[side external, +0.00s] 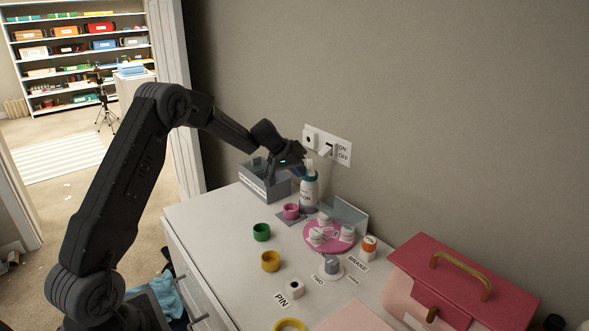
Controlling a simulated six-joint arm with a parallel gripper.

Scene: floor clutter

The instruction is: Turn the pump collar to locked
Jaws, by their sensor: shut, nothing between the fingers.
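The pump bottle (309,193) is white with a label and stands upright near the wall at the back of the white counter. The pump head is hard to make out against the wall plate. My gripper (299,169) is at the left of the bottle's top, close to the collar, and is shut with nothing visible in it. I cannot tell whether it touches the collar. The collar's lock marking is too small to read.
A wall plate (342,147) with ON and OFF labels is just behind. A grey bin (252,183) stands left of the bottle. A pink cup (291,211), a pink disc (312,247) with white pieces and a clear panel (350,213) are close. A red-lidded box (462,268) fills the right.

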